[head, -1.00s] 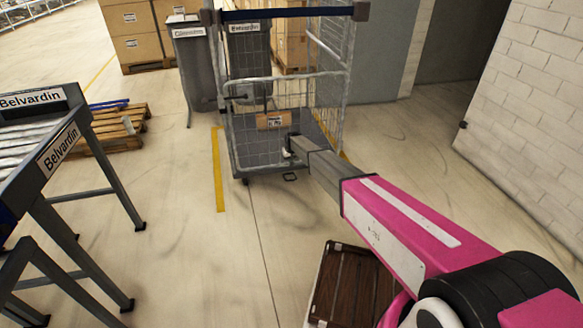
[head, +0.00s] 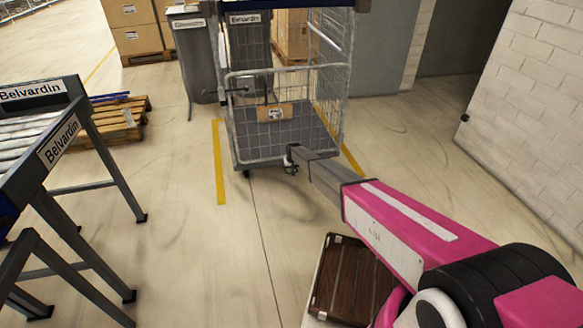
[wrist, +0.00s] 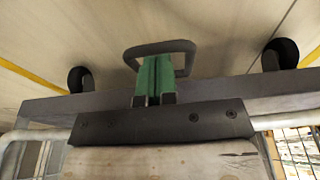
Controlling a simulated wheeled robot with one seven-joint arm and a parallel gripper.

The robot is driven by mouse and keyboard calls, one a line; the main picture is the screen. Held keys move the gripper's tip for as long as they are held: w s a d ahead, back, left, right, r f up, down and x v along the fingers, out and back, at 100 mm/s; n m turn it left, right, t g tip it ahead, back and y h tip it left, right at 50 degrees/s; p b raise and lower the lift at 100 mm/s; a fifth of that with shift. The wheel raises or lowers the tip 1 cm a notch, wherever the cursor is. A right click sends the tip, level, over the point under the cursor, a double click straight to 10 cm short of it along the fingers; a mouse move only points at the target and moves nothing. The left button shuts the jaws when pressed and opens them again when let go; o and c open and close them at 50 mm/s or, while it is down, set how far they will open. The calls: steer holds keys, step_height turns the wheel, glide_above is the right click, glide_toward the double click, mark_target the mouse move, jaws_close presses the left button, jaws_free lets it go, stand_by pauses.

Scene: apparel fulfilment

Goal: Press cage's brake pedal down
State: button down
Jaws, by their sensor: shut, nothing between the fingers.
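The wire cage (head: 240,135) stands ahead on the floor, with a label on its front mesh. Its brake pedal (head: 291,170) is a small dark loop at the bottom front edge, partly hidden by my gripper (head: 290,153). In the wrist view the pedal (wrist: 188,57) is a dark grey loop sticking out from the cage's base. My gripper's green fingers (wrist: 155,75) are shut and empty, and their tips overlap the loop in the picture. I cannot tell whether they touch it or how far down the pedal is.
Two cage wheels (wrist: 80,79) (wrist: 281,53) flank the pedal. Yellow floor lines (head: 220,165) run beside the cage. A roller conveyor (head: 50,135) stands left, a white brick wall (head: 525,90) right. Grey bins (head: 195,60) and cartons (head: 135,30) are behind. The floor before the cage is clear.

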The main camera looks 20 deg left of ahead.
stand_by(0.3)
steer(key=shift+s+d+f+t+y, duration=0.2)
steer(key=shift+f+t+y, duration=0.25)
steer(key=shift+f+t, duration=0.45)
steer(key=shift+s+d+f+t+y, duration=0.1)
steer(key=shift+s+f+t+y, duration=0.2)
steer(key=shift+f+t+y, duration=0.5)
steer(key=shift+s+d+f+t+y, duration=0.15)
steer(key=shift+s+f+t, duration=0.1)
steer(key=shift+f+t, duration=0.7)
steer(key=shift+f+g, duration=0.25)
steer(key=shift+r, duration=0.1)
